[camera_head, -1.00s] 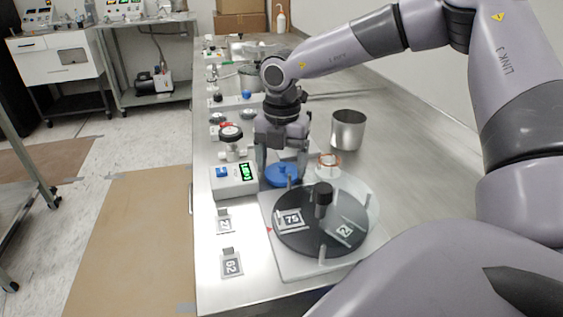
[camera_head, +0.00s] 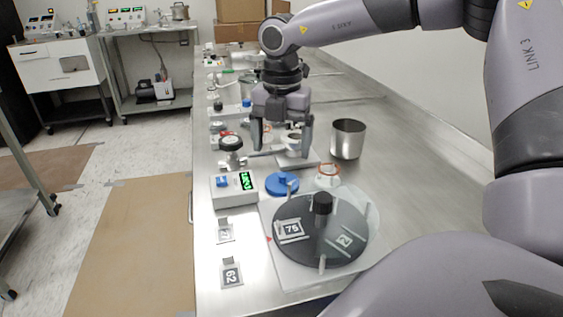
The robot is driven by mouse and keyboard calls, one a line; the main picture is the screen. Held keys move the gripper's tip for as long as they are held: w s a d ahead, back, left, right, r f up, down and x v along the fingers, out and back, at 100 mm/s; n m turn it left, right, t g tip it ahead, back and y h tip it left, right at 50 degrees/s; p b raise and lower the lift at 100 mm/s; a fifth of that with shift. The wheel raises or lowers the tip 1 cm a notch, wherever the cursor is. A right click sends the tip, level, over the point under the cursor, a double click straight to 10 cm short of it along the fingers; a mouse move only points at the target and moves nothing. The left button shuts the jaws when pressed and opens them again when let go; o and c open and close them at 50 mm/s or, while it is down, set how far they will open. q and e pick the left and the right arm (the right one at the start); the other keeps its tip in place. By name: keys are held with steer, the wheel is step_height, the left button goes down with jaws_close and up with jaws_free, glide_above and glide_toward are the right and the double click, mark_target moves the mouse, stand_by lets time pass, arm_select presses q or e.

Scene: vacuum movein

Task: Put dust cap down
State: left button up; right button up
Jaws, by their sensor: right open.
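The blue dust cap (camera_head: 282,183) lies on the steel bench, right of the white box with a green display (camera_head: 234,189) and just behind the black round lid. My right gripper (camera_head: 281,149) is open and empty above and behind the cap, fingers pointing down and apart from it. My left gripper is not in view.
A black disc with a knob (camera_head: 320,235) sits on a white plate at the front of the bench (camera_head: 402,155). A steel cup (camera_head: 348,139) stands to the right. A copper-ringed clear part (camera_head: 327,175) is beside the cap. A valve gauge (camera_head: 231,145) stands at left.

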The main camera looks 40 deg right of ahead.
steer(key=shift+r, duration=2.35)
steer(key=shift+a, duration=0.1)
